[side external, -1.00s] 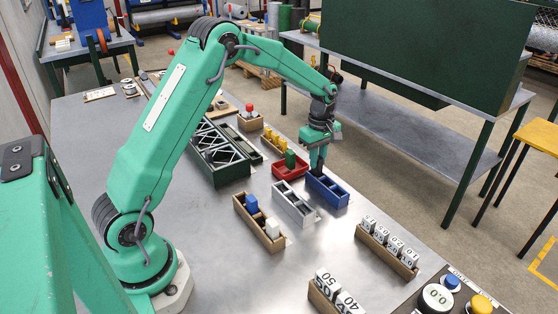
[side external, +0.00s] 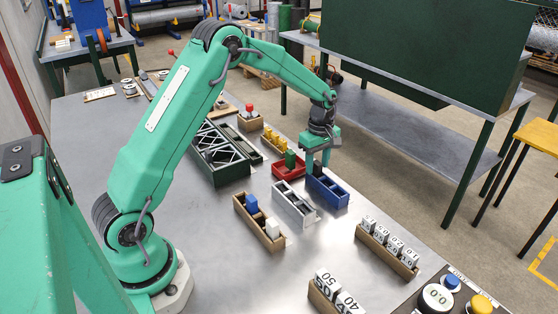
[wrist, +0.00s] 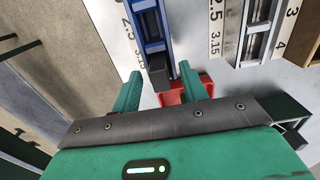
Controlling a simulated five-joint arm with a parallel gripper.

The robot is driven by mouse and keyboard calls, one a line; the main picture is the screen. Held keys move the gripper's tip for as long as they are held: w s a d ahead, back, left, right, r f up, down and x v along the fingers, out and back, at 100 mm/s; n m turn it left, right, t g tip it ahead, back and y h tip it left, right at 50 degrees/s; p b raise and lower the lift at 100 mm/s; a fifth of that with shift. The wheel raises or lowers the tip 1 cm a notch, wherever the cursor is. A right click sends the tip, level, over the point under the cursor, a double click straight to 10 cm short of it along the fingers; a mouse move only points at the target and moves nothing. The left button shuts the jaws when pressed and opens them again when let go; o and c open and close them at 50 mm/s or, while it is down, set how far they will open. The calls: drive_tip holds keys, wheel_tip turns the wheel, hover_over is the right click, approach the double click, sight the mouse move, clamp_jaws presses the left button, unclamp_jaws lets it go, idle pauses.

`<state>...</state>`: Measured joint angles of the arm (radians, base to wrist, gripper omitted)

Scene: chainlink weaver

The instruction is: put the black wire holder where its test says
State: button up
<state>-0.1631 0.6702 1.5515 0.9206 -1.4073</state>
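The black wire holder (side external: 318,169) stands in the far-left end of the blue tray (side external: 335,193). In the wrist view the black holder (wrist: 160,75) is a dark block at the near end of the blue tray (wrist: 152,30). My gripper (side external: 317,166) is open, with its green fingers apart. In the wrist view the gripper (wrist: 160,72) has one finger on each side of the black holder, with gaps showing. The holder's lower part is hidden by the tray wall.
A grey-white tray (side external: 306,217) lies in front. Number blocks (side external: 390,243) stand at right. Bare table lies between.

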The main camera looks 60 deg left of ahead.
drive_tip(key=shift+r, duration=3.85)
drive_tip(key=shift+s+d+r, duration=0.2)
drive_tip(key=shift+s+r, duration=0.05)
drive_tip(key=shift+r, duration=0.25)
drive_tip(key=s+d+r+m+t, duration=0.25)
drive_tip(key=s+r+m, duration=0.35)
drive_tip(key=s, duration=0.4)
drive_tip(key=s+d+r+m+t, duration=0.2)
drive_tip(key=s+d+r+m, duration=0.2)
drive_tip(key=s+r+m, duration=0.45)
drive_tip(key=s+d+f+m+t, duration=0.1)
drive_tip(key=s+f+m, duration=0.2)
drive_tip(key=s, duration=0.7)
drive_tip(key=shift+d+f, duration=0.3)
drive_tip(key=shift+f, duration=0.1)
